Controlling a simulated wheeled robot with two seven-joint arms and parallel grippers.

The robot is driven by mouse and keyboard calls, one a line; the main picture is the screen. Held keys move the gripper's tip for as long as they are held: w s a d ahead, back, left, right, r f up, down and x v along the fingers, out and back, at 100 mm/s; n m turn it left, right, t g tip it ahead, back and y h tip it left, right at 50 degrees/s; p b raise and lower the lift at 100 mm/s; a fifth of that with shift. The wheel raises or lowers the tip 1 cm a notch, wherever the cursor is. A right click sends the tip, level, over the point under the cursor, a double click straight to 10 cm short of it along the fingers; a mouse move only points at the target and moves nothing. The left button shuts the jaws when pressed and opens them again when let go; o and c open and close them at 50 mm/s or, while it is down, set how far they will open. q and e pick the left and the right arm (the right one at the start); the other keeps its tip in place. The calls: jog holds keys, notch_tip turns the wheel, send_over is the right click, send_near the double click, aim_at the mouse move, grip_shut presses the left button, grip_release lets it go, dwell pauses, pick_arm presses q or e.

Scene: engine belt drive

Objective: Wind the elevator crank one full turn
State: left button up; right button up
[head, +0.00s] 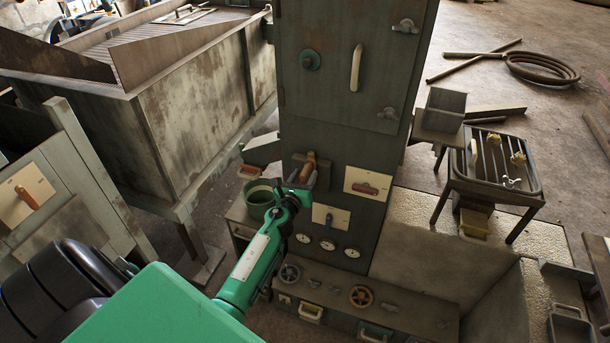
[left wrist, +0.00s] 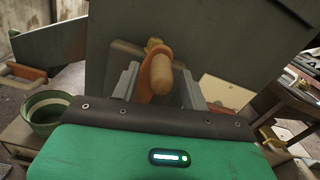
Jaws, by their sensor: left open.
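The elevator crank (head: 309,165) is on the front of a tall dark green cabinet. In the left wrist view it is an orange arm (left wrist: 148,88) with a rounded wooden knob (left wrist: 161,75) pointing toward the camera. My left gripper (head: 304,178) is at the crank, its arm reaching in from the lower left. In the left wrist view its two grey fingers (left wrist: 158,84) are apart, one on each side of the knob, with gaps visible. The crank's hub is partly hidden behind the knob and arm. My right gripper is not in view.
A green bowl (head: 261,194) stands on a ledge left of the crank. Plates with an orange lever (head: 368,188) and a blue lever (head: 329,220) are to the right and below. Gauges (head: 327,244) and handwheels (head: 361,296) are lower. A metal bin (head: 200,110) stands left.

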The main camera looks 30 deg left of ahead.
pick_arm(q)
jog(key=shift+w+a, duration=0.1)
jog(key=shift+w, duration=0.45)
grip_shut()
jog(key=d+f+m, duration=0.3)
jog(key=f+m, duration=0.2)
jog(key=m, duration=0.4)
jog(key=w+d+f+m, duration=0.1)
jog(key=d+f+m, duration=0.2)
jog(key=m, duration=0.6)
jog(key=shift+w+d+f+m+p, duration=0.25)
jog(key=shift+d+f+m+p, duration=0.15)
jog(key=shift+f, duration=0.6)
